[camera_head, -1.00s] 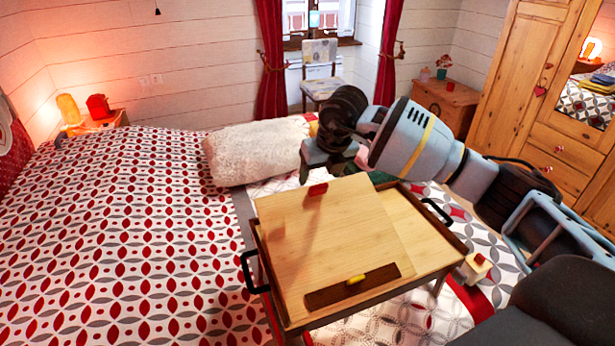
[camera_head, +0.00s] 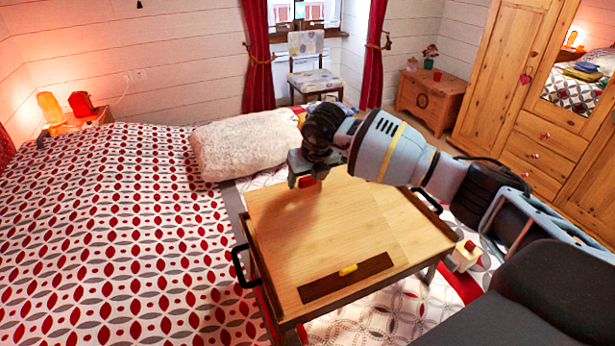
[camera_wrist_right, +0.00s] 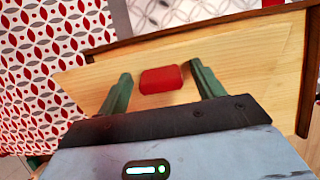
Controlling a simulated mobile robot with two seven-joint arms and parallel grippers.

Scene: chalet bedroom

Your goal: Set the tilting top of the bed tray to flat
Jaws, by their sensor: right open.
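The wooden bed tray (camera_head: 440,262) stands on the bed on short legs. Its pale tilting top (camera_head: 335,230) lies flat or nearly flat, almost level with the fixed panel to its right; a small remaining gap is hard to tell. A red tab (camera_head: 309,182) sits at the top's far edge and also shows in the right wrist view (camera_wrist_right: 161,79). My right gripper (camera_head: 304,174) is open at that edge, pointing down. In the right wrist view its fingers (camera_wrist_right: 160,73) are on either side of the tab, with gaps beside it. My left gripper is out of view.
A dark strip with a yellow piece (camera_head: 348,269) lies along the top's near edge. Black handles (camera_head: 242,266) stick out at the tray's sides. A fluffy pillow (camera_head: 245,147) lies behind. A small red-topped block (camera_head: 466,256) is right of the tray.

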